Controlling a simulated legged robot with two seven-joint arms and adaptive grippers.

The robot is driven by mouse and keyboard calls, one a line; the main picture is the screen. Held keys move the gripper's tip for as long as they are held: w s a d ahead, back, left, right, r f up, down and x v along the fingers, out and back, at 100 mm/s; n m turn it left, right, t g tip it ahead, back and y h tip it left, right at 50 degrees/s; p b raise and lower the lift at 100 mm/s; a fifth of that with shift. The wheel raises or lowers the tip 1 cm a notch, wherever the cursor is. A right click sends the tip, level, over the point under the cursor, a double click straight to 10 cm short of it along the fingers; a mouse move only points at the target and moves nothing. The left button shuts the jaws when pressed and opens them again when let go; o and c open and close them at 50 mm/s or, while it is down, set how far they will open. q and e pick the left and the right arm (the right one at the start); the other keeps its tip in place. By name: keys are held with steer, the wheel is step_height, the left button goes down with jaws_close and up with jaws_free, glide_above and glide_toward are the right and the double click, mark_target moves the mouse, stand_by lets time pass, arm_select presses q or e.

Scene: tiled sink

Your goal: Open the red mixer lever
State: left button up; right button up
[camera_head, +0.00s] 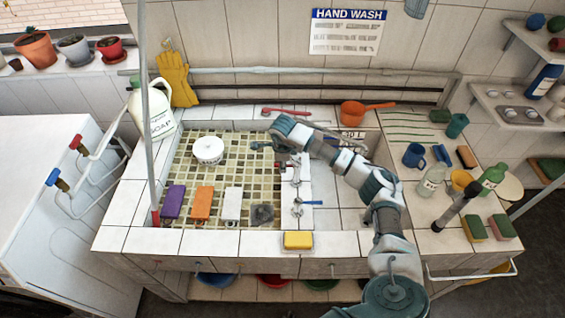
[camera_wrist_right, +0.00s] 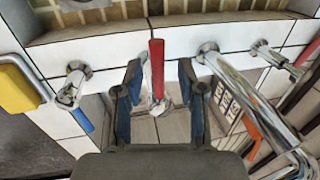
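The red mixer lever (camera_wrist_right: 157,66) stands out from a chrome fitting in the right wrist view. My right gripper (camera_wrist_right: 160,75) is open, with one blue-padded finger on each side of the lever. Gaps show between the lever and both fingers. My left gripper is not in view.
A chrome spout (camera_wrist_right: 240,82) runs close to the right of my right gripper in the wrist view. A yellow sponge (camera_head: 298,240) lies on the front edge. The tiled basin (camera_head: 238,150) holds a white round container (camera_head: 208,149) and several coloured blocks. Cups and bottles crowd the right counter.

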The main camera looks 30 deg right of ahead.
steer(key=shift+a+r, duration=0.1)
jaws_close()
